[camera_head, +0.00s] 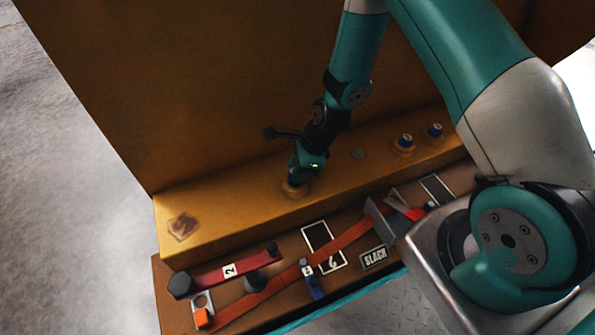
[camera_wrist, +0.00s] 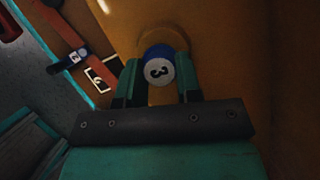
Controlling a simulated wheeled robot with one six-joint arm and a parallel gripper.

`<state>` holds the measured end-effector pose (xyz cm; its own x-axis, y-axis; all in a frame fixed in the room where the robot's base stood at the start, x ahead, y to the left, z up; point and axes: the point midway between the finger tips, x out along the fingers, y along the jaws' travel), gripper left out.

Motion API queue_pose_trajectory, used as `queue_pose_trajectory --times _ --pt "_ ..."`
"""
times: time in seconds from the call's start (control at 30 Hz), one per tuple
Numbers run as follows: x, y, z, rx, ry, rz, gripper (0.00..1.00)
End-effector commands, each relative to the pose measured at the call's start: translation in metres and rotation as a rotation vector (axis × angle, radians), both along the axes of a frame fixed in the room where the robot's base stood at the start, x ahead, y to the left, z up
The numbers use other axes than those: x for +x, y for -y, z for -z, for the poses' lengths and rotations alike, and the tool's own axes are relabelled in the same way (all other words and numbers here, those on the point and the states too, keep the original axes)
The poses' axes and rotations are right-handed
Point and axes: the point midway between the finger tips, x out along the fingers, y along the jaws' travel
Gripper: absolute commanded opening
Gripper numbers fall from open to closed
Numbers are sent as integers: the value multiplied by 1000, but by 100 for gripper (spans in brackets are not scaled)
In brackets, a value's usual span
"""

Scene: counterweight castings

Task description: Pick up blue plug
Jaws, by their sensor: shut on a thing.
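A blue plug (camera_wrist: 159,69) with a white top marked "3" sits between the two fingers of my gripper (camera_wrist: 157,78) in the wrist view. The fingers are shut on its sides. A round yellow collar shows around and behind it; I cannot tell whether the plug is seated in it. In the head view my gripper (camera_head: 297,178) points down at a collar (camera_head: 295,189) on the yellow ledge, and its fingers hide the plug. Two other blue plugs with white tops, one nearer (camera_head: 405,141) and one farther (camera_head: 435,130), stand on the ledge to the right.
A tall yellow wall (camera_head: 190,90) rises behind the ledge (camera_head: 235,206). In front is a brown shelf (camera_head: 178,263) with a red bar (camera_head: 224,271), red straps, a blue clip (camera_head: 313,284) and a "SLACK" plate (camera_head: 374,257).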

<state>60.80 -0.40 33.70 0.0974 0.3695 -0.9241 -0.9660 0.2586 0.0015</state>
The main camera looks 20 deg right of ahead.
Motion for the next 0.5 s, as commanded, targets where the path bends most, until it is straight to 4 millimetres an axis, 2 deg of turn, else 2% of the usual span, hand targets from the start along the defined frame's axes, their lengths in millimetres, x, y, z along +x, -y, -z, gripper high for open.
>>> queue_pose_trajectory --times 0.03,0.3,0.5 --pt "1 0 -16 0 3 0 10" --pt "1 0 -90 0 5 0 10" --pt "1 0 -138 0 5 0 10"
